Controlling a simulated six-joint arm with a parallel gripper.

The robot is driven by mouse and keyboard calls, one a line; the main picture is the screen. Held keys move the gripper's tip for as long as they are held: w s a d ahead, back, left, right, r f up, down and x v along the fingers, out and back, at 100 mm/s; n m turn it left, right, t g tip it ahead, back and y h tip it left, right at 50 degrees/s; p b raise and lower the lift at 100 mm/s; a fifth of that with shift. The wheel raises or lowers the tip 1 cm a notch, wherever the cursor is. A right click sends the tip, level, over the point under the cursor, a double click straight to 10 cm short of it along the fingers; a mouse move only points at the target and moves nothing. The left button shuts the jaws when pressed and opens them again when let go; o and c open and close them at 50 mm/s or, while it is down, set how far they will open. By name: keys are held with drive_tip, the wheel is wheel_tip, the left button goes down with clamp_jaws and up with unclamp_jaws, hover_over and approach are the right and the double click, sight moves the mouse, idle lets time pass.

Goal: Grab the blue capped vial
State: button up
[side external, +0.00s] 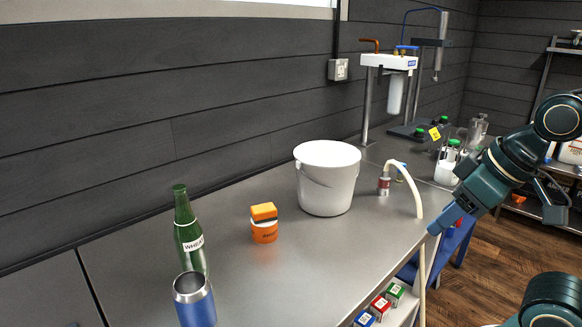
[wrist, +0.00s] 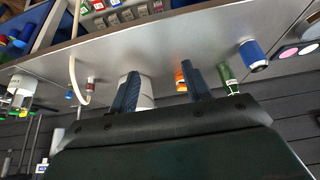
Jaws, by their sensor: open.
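A small vial with a blue cap (side external: 402,166) stands on the steel bench behind the cream hose, beside a small red-and-silver can. The hose hides part of it. In the wrist view a small blue-topped item (wrist: 69,95) by the hose looks like the same vial, left of my fingers. My gripper (side external: 437,227) is at the bench's front edge, to the right of and nearer than the vial, and clear of it. In the wrist view both fingers of my gripper (wrist: 163,75) are spread apart, with nothing held between them.
A white bucket (side external: 328,180) stands to the left. Bottles crowd the back right.

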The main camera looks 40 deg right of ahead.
wheel_tip(320, 180, up, 5)
drive_tip(key=w+d+r+m+t+h, duration=0.1)
drive_tip(key=w+d+m+t, duration=0.1)
drive_tip(key=w+d+m, duration=0.35)
drive_tip(key=w+d+r+m+t, duration=0.2)
drive_tip(key=w+m, duration=0.5)
drive_tip(key=w, duration=0.4)
drive_tip(key=w+d+m+t+h, duration=0.1)
drive_tip(key=w+d+m+t, duration=0.1)
drive_tip(key=w+d+m, duration=0.45)
drive_tip(key=w+d+m+t+h, duration=0.2)
drive_tip(key=w+d+m, duration=0.2)
drive_tip(key=d+m, duration=0.45)
drive_tip(key=s+d+f+m+t+h, duration=0.1)
drive_tip(key=s+d+f+m+h, duration=0.15)
drive_tip(key=d+m, duration=0.7)
drive_tip(key=s+d+f+m+t+h, duration=0.1)
drive_tip(key=d+m+h, duration=0.35)
drive_tip(key=d, duration=0.85)
drive_tip(key=y, duration=0.1)
approach(401, 173)
drive_tip(key=shift+m, duration=0.45)
drive_tip(key=w+d+r, duration=0.2)
drive_tip(key=shift+w+d+r, duration=0.25)
drive_tip(key=shift+w+d, duration=0.05)
drive_tip(key=shift+w, duration=0.05)
